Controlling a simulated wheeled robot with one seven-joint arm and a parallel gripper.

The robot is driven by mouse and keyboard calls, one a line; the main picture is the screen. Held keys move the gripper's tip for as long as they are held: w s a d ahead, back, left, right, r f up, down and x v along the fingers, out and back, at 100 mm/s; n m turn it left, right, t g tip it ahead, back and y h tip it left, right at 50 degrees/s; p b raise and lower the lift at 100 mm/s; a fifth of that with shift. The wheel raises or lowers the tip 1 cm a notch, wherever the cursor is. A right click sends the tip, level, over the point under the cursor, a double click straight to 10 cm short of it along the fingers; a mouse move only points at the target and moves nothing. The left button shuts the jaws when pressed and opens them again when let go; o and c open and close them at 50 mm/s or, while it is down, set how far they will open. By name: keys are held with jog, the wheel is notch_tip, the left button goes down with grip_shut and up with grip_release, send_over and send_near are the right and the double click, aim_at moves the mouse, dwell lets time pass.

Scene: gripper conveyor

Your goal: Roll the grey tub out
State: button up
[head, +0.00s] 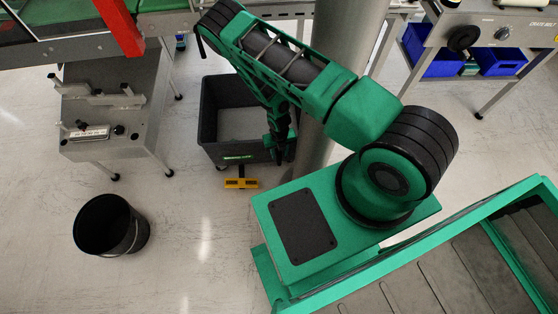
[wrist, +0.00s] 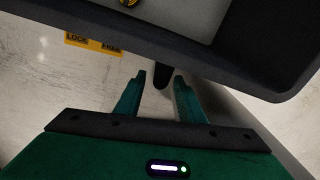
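The grey tub (head: 207,118) is a dark, open-topped box on the floor, partly hidden behind my arm in the head view. Its rim and wall fill the top of the wrist view (wrist: 230,72). A yellow pedal (head: 241,183) sticks out low at its near side; in the wrist view its plate (wrist: 93,43) reads LOCK and FREE. My gripper (head: 281,152) is at the tub's near right corner. In the wrist view its green fingers (wrist: 159,78) are apart, with a dark stub (wrist: 162,76) of the tub between their tips. I cannot tell whether they touch it.
A grey bench (head: 110,110) stands left of the tub, and a metal column (head: 345,60) rises close on its right. A black bucket (head: 111,226) stands on the floor at lower left. Floor in front of the tub is clear around the pedal.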

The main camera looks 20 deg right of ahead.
aim_at(279, 160)
notch_tip(279, 160, down, 8)
jog(key=shift+r, duration=0.2)
